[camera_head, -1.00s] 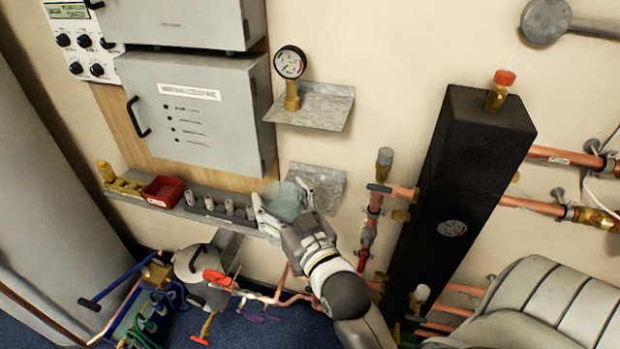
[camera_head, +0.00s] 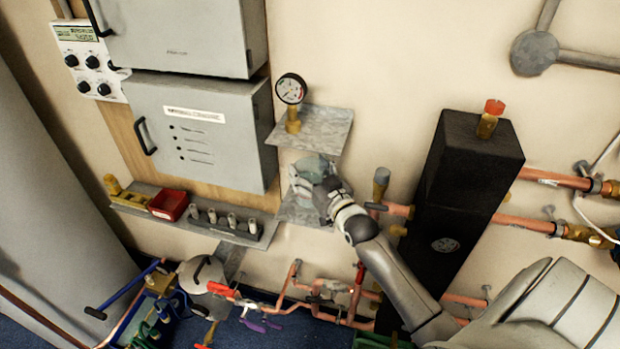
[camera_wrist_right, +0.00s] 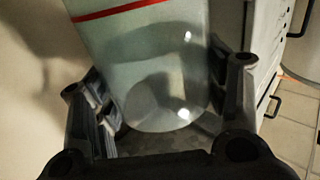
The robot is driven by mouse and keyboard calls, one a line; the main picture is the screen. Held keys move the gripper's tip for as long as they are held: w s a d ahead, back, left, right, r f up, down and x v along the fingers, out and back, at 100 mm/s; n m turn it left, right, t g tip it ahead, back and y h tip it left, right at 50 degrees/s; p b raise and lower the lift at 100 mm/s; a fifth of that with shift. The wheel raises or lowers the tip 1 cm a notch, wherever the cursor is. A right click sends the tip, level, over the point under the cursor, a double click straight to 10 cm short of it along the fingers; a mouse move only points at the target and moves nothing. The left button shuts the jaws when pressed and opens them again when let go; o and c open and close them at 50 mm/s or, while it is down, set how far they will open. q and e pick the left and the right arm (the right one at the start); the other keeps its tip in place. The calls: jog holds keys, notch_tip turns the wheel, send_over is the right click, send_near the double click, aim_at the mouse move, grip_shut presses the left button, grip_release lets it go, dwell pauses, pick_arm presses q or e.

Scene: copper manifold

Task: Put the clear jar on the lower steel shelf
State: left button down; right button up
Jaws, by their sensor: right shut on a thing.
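The clear jar (camera_head: 309,171) is pale and see-through, and my right gripper (camera_head: 318,186) is shut on it. In the right wrist view the jar (camera_wrist_right: 155,70) fills the middle between the two fingers and shows a red line. The lower steel shelf (camera_head: 300,213) is a small grey plate on the wall, partly hidden behind my gripper and the jar. In the head view the jar overlaps the space between the lower and upper shelves. I cannot tell whether it touches the lower shelf. My left gripper is not in view.
The upper steel shelf (camera_head: 325,127) with a pressure gauge (camera_head: 291,90) on it is just above the jar. A tall black block (camera_head: 460,190) and copper pipes stand to the right. A ledge (camera_head: 222,229) with a red bin (camera_head: 168,205) and several fittings is at the left.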

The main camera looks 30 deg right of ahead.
aim_at(304, 174)
jog(key=shift+a+f, duration=0.1)
jog(key=shift+f, duration=0.1)
notch_tip(304, 174, down, 2)
jog(key=shift+f+p, duration=0.15)
jog(key=shift+p, duration=0.2)
jog(key=shift+w+f+p, duration=0.1)
jog(key=shift+f+p, duration=0.2)
jog(key=shift+f, duration=0.35)
jog(key=shift+f, duration=0.15)
jog(key=o, duration=1.8)
